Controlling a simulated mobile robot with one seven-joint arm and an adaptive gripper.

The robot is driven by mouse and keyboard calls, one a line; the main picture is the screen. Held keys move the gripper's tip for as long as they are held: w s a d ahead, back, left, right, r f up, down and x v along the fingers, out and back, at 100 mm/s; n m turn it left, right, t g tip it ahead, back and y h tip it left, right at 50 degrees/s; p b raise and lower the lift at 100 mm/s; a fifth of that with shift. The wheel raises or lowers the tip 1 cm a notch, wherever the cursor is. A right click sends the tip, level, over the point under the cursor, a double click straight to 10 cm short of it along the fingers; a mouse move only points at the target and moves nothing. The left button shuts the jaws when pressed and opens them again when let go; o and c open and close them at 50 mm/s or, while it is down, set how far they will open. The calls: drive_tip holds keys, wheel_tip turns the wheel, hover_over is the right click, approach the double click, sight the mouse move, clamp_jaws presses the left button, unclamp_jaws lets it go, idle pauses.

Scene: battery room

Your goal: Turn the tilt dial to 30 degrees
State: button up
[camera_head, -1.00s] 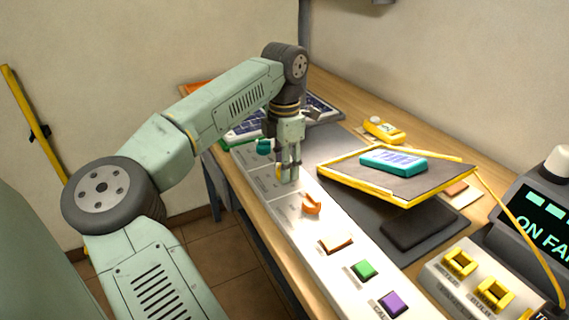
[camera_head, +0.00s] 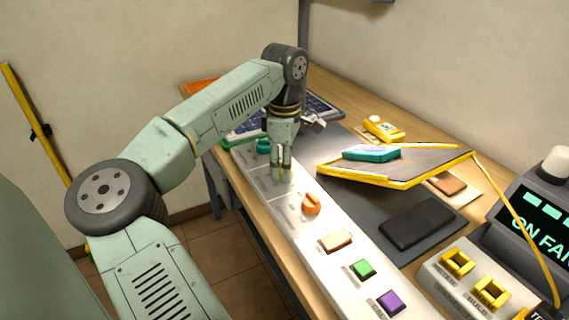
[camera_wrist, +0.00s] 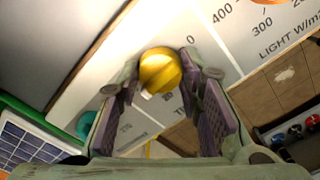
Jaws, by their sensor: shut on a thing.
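The tilt dial is a round yellow knob (camera_wrist: 160,70) on the pale control panel (camera_wrist: 150,28). In the wrist view my gripper (camera_wrist: 160,80) has its two dark-padded fingers on either side of the knob, shut on it. A small white mark shows at the knob's lower edge. Printed numbers lie around it, but some are dim or hidden by the fingers, so I cannot tell the exact reading. In the head view my gripper (camera_head: 282,178) points down onto the panel and mostly hides the knob. The yellow-framed tilting board (camera_head: 425,168) carries a teal device (camera_head: 371,153).
An orange dial (camera_head: 311,204) sits just nearer on the panel, and a teal knob (camera_head: 263,146) just beyond. Green (camera_head: 362,269) and purple (camera_head: 388,302) buttons are at the near end. A yellow handheld device (camera_head: 383,129) lies behind the board.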

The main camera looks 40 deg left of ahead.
drive_tip(key=shift+m, duration=0.3)
drive_tip(key=o, duration=1.2)
drive_tip(key=shift+r, duration=0.15)
wheel_tip(320, 180, up, 12)
drive_tip(key=shift+f, duration=0.1)
drive_tip(key=shift+s+f, duration=0.1)
idle(0.4)
